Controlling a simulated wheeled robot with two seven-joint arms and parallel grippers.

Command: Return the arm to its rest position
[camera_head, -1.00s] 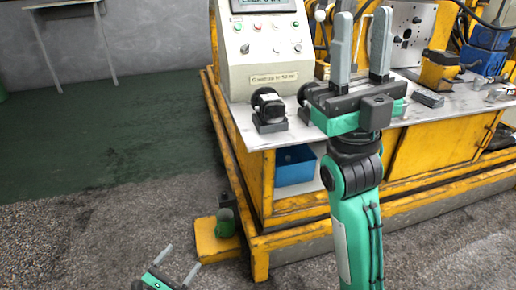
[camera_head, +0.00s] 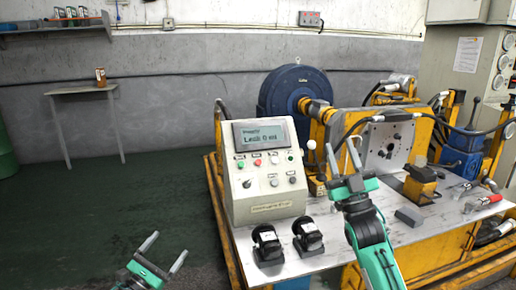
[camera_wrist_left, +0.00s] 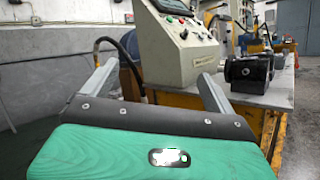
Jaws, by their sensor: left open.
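My left gripper (camera_head: 166,252) is at the lower left of the head view, over the floor, left of the yellow test bench (camera_head: 218,205). Its two grey fingers are apart with nothing between them, which the left wrist view also shows (camera_wrist_left: 155,85). My right gripper (camera_head: 344,160) is over the bench top, right of the control box (camera_head: 262,190). Its fingers are apart and I see nothing held between them.
Two small black units (camera_head: 267,245) (camera_head: 308,236) stand on the bench top in front of the control box. A blue motor (camera_head: 290,92), a metal plate (camera_head: 385,145) and hoses stand behind. Floor is clear at left, up to a small wall table (camera_head: 80,91).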

